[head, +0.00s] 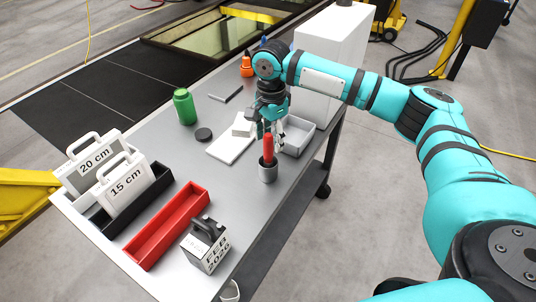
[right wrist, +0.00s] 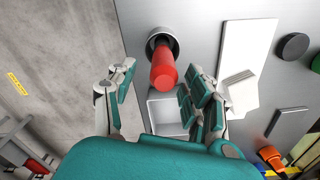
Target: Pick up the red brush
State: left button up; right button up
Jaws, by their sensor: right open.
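My right gripper (head: 270,127) is just above and behind the brush in the head view. My left gripper is not in view.
A grey tray (head: 296,149) is close behind the cup. A white board (head: 226,150) with a white block, a black disc (head: 203,134) and a green bottle (head: 184,107) lie left.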

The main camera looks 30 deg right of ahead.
aim_at(268, 152)
jog(key=shift+f, duration=0.55)
jog(key=f, duration=0.1)
jog(key=f+p, duration=0.1)
jog(key=f, duration=0.1)
jog(key=shift+a+f, duration=0.25)
jog(key=shift+a, duration=0.15)
jog(key=shift+f, duration=0.55)
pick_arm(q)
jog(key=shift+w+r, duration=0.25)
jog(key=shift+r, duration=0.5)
pick_arm(e)
grip_shut()
